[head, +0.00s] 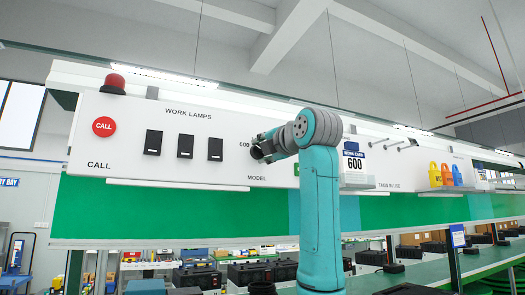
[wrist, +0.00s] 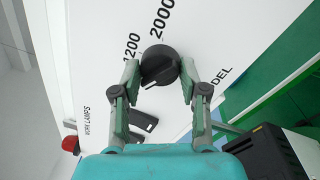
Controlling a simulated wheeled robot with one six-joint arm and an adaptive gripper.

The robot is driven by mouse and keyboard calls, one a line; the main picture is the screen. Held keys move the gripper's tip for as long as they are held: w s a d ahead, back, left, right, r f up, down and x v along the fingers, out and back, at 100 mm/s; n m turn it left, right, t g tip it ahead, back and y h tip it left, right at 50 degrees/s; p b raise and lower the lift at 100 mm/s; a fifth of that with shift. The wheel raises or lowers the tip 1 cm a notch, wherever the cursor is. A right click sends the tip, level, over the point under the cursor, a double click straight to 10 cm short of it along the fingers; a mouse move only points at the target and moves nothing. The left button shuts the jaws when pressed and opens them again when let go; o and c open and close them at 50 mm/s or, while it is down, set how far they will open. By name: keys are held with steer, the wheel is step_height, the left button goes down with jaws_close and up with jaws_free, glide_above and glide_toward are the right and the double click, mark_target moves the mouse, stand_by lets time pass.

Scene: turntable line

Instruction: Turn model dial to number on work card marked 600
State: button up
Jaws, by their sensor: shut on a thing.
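Labels 1200 (wrist: 132,47) and 2000 (wrist: 161,20) stand beside and above the dial there. In the head view, label 600 (head: 244,144) is just left of my gripper (head: 258,153), which mostly hides the dial. The work card (head: 354,163) reads 600 under a blue header. The 600 label is not visible in the wrist view.
Left of the dial are several black lamp switches (head: 185,146), a red CALL button (head: 104,127) and a red beacon (head: 113,84). Right of the card are pegs (head: 409,144) and coloured tags (head: 446,175). A green band (head: 220,212) runs below the panel.

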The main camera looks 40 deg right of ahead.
steer(key=shift+f+n, duration=0.1)
steer(key=shift+n, duration=1.1)
steer(key=o, duration=1.1)
steer(key=shift+o, duration=0.2)
steer(key=r+v, duration=0.1)
steer(key=v, duration=1.1)
steer(key=shift+f, duration=0.3)
